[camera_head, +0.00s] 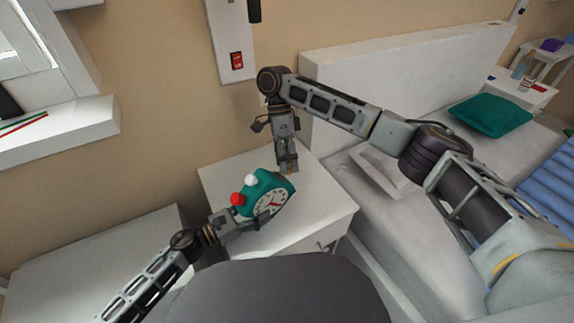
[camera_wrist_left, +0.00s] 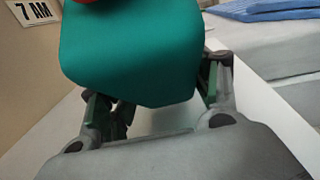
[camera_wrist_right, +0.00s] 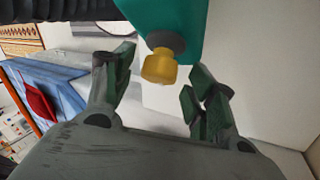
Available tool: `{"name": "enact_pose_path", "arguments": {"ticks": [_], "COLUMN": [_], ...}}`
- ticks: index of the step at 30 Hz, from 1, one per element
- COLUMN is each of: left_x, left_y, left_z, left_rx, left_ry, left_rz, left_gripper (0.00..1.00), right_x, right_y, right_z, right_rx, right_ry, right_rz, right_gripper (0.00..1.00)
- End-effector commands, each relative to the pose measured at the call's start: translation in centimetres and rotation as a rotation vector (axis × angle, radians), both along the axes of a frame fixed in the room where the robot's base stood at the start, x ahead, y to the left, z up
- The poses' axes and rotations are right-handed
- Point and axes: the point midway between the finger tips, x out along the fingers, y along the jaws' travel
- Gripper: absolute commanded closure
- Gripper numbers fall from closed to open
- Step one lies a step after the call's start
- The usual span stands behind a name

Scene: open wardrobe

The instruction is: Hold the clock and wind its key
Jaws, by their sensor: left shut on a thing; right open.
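The clock (camera_head: 266,194) is green with a white face, a red knob and a white knob on top, and is tilted above the white nightstand. My left gripper (camera_head: 262,219) is shut on it; in the left wrist view the green clock body (camera_wrist_left: 130,55) sits between the fingers. My right gripper (camera_head: 287,170) is at the clock's back, open. In the right wrist view the yellow key (camera_wrist_right: 159,67) sticks out from a dark hub on the clock's back, between and just beyond the spread fingertips (camera_wrist_right: 160,75). I cannot tell whether any finger touches it.
The nightstand (camera_head: 327,205) has bare top around the clock. A bed (camera_head: 400,206) with a green pillow (camera_head: 490,115) stands at right. A wall panel with a red switch (camera_head: 237,60) is behind. A "7 AM" sign (camera_wrist_left: 35,11) shows in the left wrist view.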

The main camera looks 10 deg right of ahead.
Motion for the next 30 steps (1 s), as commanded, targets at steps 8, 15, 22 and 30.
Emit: {"name": "enact_pose_path", "arguments": {"ticks": [8, 15, 22, 30], "left_x": [0.1, 0.1, 0.1, 0.1], "left_y": [0.0, 0.0, 0.0, 0.0], "left_z": [0.2, 0.2, 0.2, 0.2], "left_rx": [-0.003, -0.003, -0.003, -0.003], "left_ry": [-0.003, -0.003, -0.003, -0.003], "left_rz": [0.000, 0.000, 0.000, 0.000], "left_gripper": [0.57, 0.57, 0.57, 0.57], "right_x": [1.1, 2.0, 2.8, 3.7], "right_y": [0.3, 0.4, 0.6, 0.9], "right_z": [2.3, 4.2, 6.0, 8.0], "right_rx": [-0.001, 0.000, 0.001, 0.001], "right_ry": [-0.001, -0.002, -0.002, 0.000], "right_rz": [0.000, 0.000, 0.001, 0.002], "right_gripper": [0.44, 0.44, 0.44, 0.44]}}
